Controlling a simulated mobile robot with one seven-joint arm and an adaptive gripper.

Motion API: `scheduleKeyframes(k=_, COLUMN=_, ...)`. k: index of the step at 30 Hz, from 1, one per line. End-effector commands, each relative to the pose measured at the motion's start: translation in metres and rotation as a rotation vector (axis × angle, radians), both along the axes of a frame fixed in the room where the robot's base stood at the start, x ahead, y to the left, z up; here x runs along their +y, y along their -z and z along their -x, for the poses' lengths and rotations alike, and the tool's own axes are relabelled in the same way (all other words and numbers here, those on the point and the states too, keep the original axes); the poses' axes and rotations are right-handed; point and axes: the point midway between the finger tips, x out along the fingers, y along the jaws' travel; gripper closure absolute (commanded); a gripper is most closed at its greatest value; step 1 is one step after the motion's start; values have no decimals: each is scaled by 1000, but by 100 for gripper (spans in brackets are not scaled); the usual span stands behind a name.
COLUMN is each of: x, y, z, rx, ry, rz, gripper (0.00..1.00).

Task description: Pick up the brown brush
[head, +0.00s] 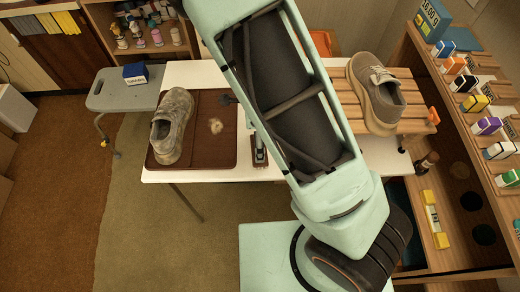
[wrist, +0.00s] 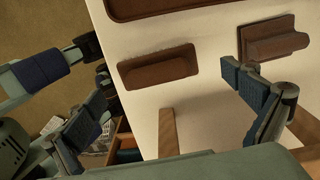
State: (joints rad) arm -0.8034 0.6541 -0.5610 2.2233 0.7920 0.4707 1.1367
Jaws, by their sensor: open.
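Two dark brown blocks lie on the white tabletop in the wrist view. One is long with a rounded top (wrist: 158,66), close to the table edge. The other has a raised ridge along it (wrist: 273,38), at the upper right.
A brown tray (head: 224,157) holding a worn shoe (head: 172,127) is on the white table, left of the block. A wooden slatted rack (head: 413,117) with another shoe (head: 375,92) is to the right. A shelf with small boxes stands far right.

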Motion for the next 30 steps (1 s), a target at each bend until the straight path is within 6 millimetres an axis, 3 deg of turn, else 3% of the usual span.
scheduleKeyframes(k=5, x=-1, y=14, z=1, rx=1, ry=1, rz=0, gripper=0)
scheduleKeyframes(k=13, x=-5, y=53, z=5, rx=2, ry=1, rz=0, gripper=0)
scheduleKeyframes(k=23, x=-5, y=58, z=5, rx=-1, ry=-1, rz=-1, gripper=0)
scheduleKeyframes(k=30, x=-4, y=58, z=5, rx=0, ry=-1, rz=-1, gripper=26)
